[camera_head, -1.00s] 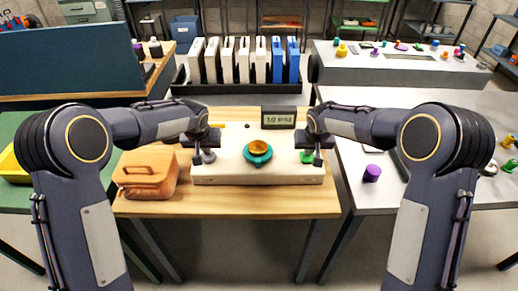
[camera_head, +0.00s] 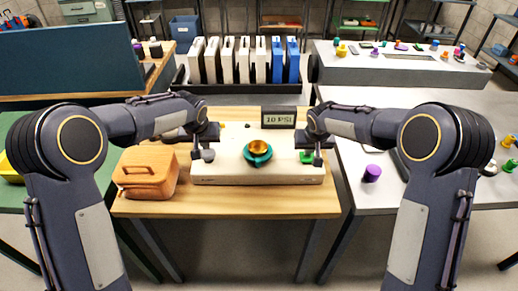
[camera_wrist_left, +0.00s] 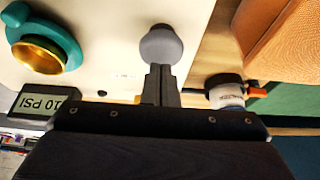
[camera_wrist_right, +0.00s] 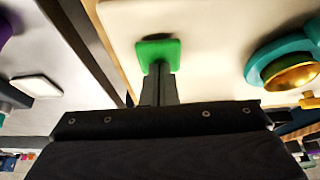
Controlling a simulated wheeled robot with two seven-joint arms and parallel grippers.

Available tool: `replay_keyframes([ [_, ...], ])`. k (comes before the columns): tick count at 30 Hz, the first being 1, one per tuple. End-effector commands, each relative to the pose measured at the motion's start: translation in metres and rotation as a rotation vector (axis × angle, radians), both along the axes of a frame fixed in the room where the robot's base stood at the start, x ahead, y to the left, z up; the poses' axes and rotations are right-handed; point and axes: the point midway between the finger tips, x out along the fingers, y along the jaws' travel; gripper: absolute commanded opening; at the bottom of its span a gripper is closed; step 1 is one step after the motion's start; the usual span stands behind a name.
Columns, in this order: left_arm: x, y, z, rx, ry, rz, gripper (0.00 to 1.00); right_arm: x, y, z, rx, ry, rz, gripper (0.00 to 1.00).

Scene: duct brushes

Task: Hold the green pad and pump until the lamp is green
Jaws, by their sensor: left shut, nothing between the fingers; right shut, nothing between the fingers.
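A white base unit (camera_head: 235,172) stands on the wooden table, with a teal ring and gold cup (camera_head: 258,151) in its middle. A grey round knob (camera_head: 208,155) is at its left end and the green pad (camera_head: 306,157) at its right end. My left gripper (camera_wrist_left: 161,68) is shut and empty, its tips at the grey knob; contact is hard to tell. My right gripper (camera_wrist_right: 158,68) is shut and empty, its tips at the green pad, seemingly pressing down on it. A display (camera_head: 278,118) behind the unit reads 10 PSI. I cannot make out a lit green lamp.
A purple cylinder (camera_head: 372,173) is on the grey table at right. A rack of white and blue upright slabs (camera_head: 244,62) stands behind. The wooden table's front strip is clear.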

Motion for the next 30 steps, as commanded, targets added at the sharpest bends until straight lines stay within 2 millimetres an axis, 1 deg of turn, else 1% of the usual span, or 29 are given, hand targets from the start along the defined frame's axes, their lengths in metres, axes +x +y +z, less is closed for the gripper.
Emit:
replay_keyframes([
  [7,0.0,0.0,-0.003,0.001,0.001,0.0,0.0,0.0,0.0,0.0,0.0,0.001,0.0,0.0],
  [22,0.0,0.0,-0.023,0.0,0.002,-0.001,0.0,0.0,0.0,-0.001,0.0,0.001,0.0,0.0],
  [30,0.0,0.0,-0.022,0.0,0.002,-0.001,0.0,0.0,0.0,-0.001,0.0,0.001,0.0,0.0],
])
